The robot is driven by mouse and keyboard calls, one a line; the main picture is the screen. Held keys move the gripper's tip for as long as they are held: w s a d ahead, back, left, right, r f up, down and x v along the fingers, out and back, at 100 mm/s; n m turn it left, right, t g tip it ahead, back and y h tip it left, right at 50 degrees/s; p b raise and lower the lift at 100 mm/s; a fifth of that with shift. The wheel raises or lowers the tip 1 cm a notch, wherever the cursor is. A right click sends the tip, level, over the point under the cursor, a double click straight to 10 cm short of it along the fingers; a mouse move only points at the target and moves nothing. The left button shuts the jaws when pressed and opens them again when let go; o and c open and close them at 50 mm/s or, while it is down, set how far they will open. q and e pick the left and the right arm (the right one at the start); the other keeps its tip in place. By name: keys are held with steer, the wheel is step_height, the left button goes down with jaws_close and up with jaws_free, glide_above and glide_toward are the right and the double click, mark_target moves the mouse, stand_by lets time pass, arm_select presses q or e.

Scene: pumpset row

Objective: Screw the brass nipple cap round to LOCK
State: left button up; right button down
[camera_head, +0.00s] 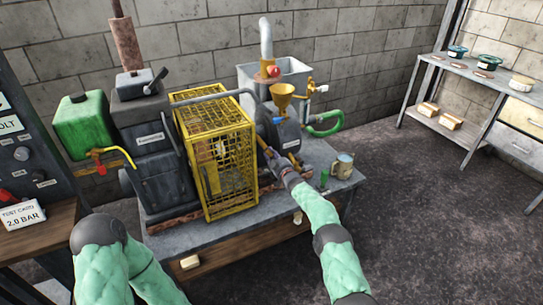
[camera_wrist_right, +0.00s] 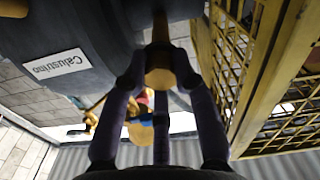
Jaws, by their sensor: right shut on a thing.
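The brass nipple cap (camera_wrist_right: 160,76) shows in the wrist view at the end of a short stem on the dark pump body (camera_wrist_right: 80,25). My right gripper (camera_wrist_right: 158,70) is shut on it, with dark fingers around its sides. In the head view my right gripper (camera_head: 269,154) reaches in beside the yellow cage, below the brass funnel (camera_head: 282,95). The cap is too small and covered to make out there, and no LOCK mark is readable. My left arm shows at the bottom left; its gripper is out of view.
The yellow mesh cage (camera_head: 230,190) stands close left of my right gripper. A green hose (camera_head: 325,128) and a metal mug (camera_head: 343,165) are to its right on the bench (camera_head: 245,225). A green tank (camera_head: 82,125) is at the left, and shelves (camera_head: 490,85) stand far right.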

steer(key=m, duration=0.2)
steer(key=r+m, duration=0.1)
steer(key=shift+w+a+r+m, duration=0.1)
steer(key=shift+m, duration=0.3)
steer(key=c, duration=0.9)
jaws_free()
steer(key=shift+w+a+f, duration=0.1)
steer(key=shift+f, duration=0.1)
steer(key=shift+f, duration=0.3)
